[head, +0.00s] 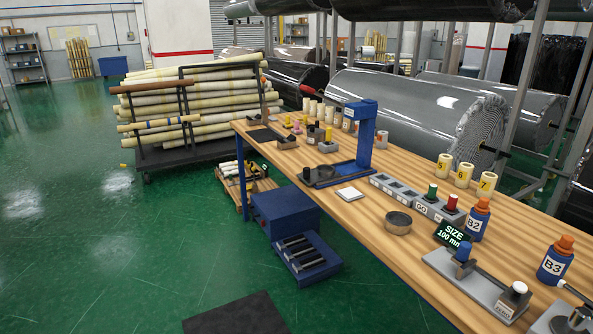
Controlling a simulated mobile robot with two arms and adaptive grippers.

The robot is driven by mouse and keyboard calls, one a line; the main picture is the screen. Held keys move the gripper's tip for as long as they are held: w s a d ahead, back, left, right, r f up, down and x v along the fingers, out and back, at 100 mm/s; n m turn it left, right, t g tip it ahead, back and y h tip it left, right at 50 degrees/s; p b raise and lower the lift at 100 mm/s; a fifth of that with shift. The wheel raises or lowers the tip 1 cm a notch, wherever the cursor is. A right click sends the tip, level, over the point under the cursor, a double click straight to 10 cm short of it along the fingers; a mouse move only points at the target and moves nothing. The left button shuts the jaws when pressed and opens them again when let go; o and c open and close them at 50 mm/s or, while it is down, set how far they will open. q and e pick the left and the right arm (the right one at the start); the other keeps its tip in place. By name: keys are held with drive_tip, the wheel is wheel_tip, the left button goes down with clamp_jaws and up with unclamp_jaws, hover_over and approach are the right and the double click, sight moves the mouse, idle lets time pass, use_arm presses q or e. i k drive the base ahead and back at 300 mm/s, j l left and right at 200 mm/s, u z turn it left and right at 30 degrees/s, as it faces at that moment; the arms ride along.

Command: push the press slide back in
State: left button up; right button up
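A blue press (365,142) with an upright column and overhanging head stands on the wooden workbench in the head view. Its slide (320,176) lies low at the left end of its base, out from under the head. A small dark knob (306,172) stands at the slide's outer end, and a round grey piece sits on the slide. The slide's end is near the bench's front edge. Neither of my grippers is in view.
A blue step unit (302,258) stands on the floor before the bench. Green floor at left is open.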

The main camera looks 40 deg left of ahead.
sight(322, 172)
drive_tip(key=u, duration=1)
drive_tip(key=i+j+z, duration=0.25)
drive_tip(key=i, duration=0.15)
drive_tip(key=i+j+z, duration=0.1)
drive_tip(key=i+z, duration=0.15)
drive_tip(key=i, duration=0.15)
